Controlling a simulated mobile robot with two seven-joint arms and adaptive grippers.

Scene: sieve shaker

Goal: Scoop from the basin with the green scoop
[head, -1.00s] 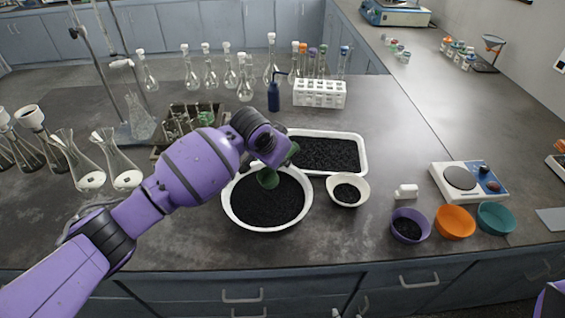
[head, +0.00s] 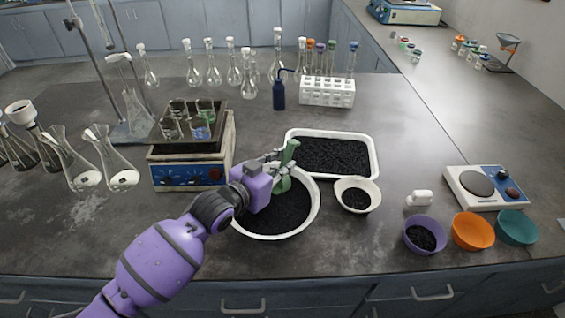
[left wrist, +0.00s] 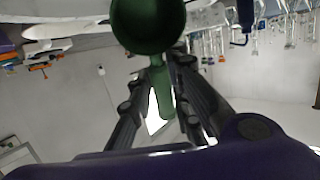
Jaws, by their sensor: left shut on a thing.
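The green scoop (head: 289,153) is held by my left gripper (head: 279,168), which is shut on its handle. The scoop's handle points up and its cup hangs low over the back of the round white basin (head: 317,208). I cannot tell whether the cup touches the black granules (head: 280,212) in the basin. In the left wrist view the scoop's round cup (left wrist: 148,24) is at the top, with its handle between the fingers (left wrist: 160,85). The inside of the cup looks dark, so I cannot tell what is in it. My right gripper is out of view.
A white tray (head: 374,165) of black granules lies behind the basin, and a small white bowl (head: 371,187) sits at its right. Purple (head: 410,240), orange (head: 472,231) and teal (head: 517,228) bowls and a balance (head: 487,186) stand right. A shaker (head: 190,174) stands left.

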